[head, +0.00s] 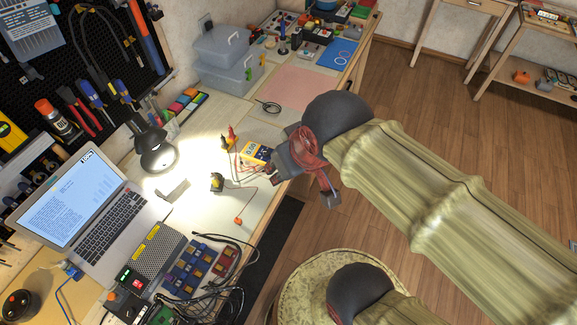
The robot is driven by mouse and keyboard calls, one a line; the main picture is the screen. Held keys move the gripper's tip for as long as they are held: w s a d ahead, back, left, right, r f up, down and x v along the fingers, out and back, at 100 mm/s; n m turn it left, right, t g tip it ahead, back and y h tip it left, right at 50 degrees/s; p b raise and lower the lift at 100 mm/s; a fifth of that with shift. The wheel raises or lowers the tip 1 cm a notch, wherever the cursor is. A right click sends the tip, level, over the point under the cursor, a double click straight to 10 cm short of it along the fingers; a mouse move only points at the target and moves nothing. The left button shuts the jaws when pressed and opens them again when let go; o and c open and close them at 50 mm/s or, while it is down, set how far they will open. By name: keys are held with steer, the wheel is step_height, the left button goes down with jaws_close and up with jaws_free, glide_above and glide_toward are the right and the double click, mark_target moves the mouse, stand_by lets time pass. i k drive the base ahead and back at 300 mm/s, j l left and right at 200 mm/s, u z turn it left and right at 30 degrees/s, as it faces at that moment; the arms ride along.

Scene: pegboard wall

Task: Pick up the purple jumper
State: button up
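I cannot make out a purple jumper in the head view; small parts on the bench are too small to tell apart, and some of the bench edge is hidden by my arm. My gripper (304,189) hangs at the right edge of the workbench, beside a yellow multimeter (257,153). Its two dark fingers look spread apart, with nothing seen between them.
The workbench (262,200) holds a laptop (85,205), a lit lamp (155,152), a power supply (153,262), a blue parts tray (190,268) and tangled black cables (205,302). Clear boxes (222,62) and a pink mat (297,88) are farther back. A round stool (300,290) stands below.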

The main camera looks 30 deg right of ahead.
mark_target(168, 276)
steer(key=u, duration=1.55)
steer(key=j+z, duration=0.25)
steer(key=j, duration=0.15)
steer(key=k+j+z, duration=0.1)
steer(key=j+z, duration=0.15)
steer(key=k+j+z, duration=0.1)
steer(key=j+z, duration=0.15)
steer(key=j, duration=0.2)
steer(key=k+j+z, duration=0.25)
steer(key=i+j, duration=0.1)
